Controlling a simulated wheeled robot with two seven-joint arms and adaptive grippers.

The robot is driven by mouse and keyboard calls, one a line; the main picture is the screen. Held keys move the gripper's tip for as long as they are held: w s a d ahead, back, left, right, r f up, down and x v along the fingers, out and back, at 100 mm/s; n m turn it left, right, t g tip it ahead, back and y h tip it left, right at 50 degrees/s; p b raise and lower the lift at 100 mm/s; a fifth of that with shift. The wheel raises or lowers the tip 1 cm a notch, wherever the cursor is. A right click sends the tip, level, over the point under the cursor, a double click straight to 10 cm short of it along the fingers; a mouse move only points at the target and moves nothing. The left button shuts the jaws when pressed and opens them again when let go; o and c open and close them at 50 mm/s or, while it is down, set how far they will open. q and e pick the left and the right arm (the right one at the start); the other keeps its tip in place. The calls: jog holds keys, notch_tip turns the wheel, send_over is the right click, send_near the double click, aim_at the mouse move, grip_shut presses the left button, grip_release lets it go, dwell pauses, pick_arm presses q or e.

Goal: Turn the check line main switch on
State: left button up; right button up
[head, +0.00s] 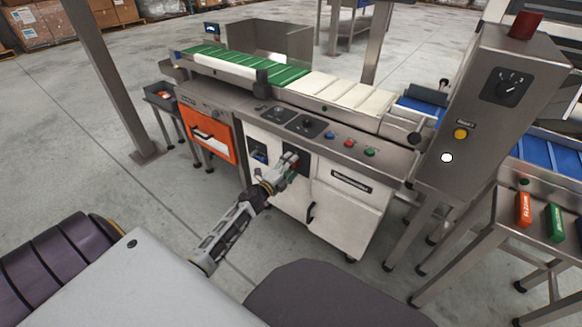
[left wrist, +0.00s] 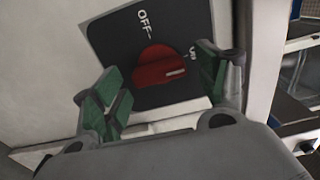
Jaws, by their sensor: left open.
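The main switch is a red rotary knob (left wrist: 155,70) on a dark plate (left wrist: 118,45) with white lettering. In the left wrist view OFF stands above the knob and a partly covered second label stands to its right. A pale mark on the knob's right part lies toward that second label. My left gripper (left wrist: 158,88) is open, with a green-padded finger on either side of the knob; I cannot tell whether either touches it. In the head view my left gripper (head: 286,170) is at the cabinet front (head: 335,205) and largely covers the knob. My right gripper is not in view.
The cabinet carries a conveyor with green (head: 215,60) and white belt parts. Blue, red and green buttons (head: 350,143) sit above the switch. A grey control column (head: 490,110) with a dial and yellow button stands right.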

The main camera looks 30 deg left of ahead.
pick_arm(q)
jog(key=s, duration=1.1)
jog(key=shift+s+a, duration=0.35)
jog(key=shift+a, duration=0.1)
jog(key=shift+f, duration=0.1)
dwell(0.7)
